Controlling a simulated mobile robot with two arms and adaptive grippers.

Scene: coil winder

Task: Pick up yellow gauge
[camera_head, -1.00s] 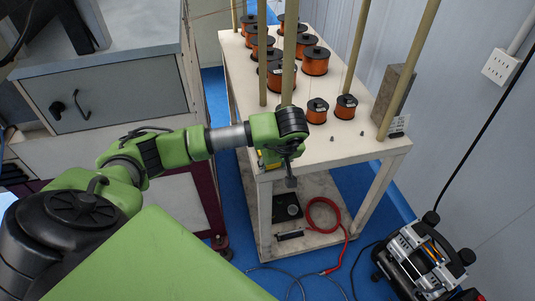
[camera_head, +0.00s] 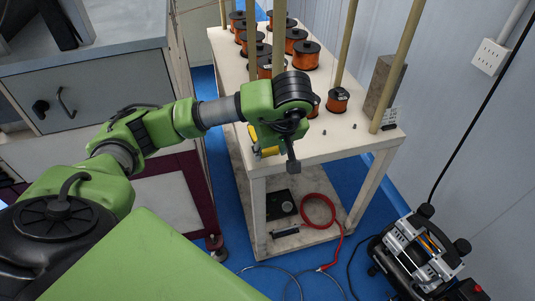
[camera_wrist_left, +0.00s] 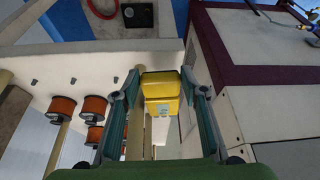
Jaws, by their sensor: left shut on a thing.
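The yellow gauge (camera_wrist_left: 162,92) is a small yellow block between the two fingers of my left gripper (camera_wrist_left: 161,85) in the left wrist view. My left gripper is shut on it. In the head view, part of the yellow gauge (camera_head: 256,143) shows beside my left gripper (camera_head: 268,146), over the near left corner of the white table (camera_head: 332,140). The gripper and wrist hide the rest of it there. My right gripper is not in view.
Several copper wire spools (camera_head: 305,54) and upright wooden posts (camera_head: 400,60) stand on the table. A lower shelf holds a black box (camera_head: 281,205) and a red hose (camera_head: 319,210). A grey cabinet (camera_head: 110,92) stands left; a machine (camera_head: 425,255) sits at lower right.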

